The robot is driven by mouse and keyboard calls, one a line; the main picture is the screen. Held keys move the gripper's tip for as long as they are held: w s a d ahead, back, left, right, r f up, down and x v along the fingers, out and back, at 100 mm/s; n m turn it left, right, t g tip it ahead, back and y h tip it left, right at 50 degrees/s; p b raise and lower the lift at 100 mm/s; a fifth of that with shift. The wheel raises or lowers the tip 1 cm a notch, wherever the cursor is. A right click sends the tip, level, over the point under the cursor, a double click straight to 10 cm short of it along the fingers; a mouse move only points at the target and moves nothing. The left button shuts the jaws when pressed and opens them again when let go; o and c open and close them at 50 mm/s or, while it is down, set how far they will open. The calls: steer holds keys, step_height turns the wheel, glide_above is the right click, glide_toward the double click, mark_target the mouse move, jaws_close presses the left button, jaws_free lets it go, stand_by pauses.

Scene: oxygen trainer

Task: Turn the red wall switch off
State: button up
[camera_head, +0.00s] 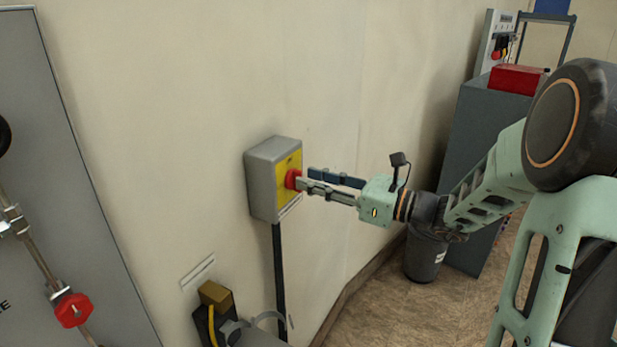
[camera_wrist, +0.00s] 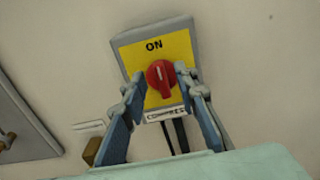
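The red wall switch (camera_head: 292,179) is a round knob on a yellow plate, on the front of a grey box (camera_head: 262,182) fixed to the wall. In the wrist view the red knob (camera_wrist: 161,80) sits below the word ON, with its ridge about upright. My gripper (camera_head: 305,177) reaches in from the right with its fingertips close to the knob. In the wrist view my gripper (camera_wrist: 162,88) has one finger on each side of the knob, spread apart. I cannot tell whether either fingertip touches it.
A grey panel (camera_head: 60,180) with a red valve handle (camera_head: 73,310) stands at the left. A brass-coloured block (camera_head: 214,294) is below the switch box. A dark bin (camera_head: 425,257) and a grey cabinet (camera_head: 480,165) with a red box (camera_head: 515,79) on top stand behind my arm.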

steer(key=shift+x, duration=0.85)
steer(key=shift+c, duration=0.7)
jaws_close()
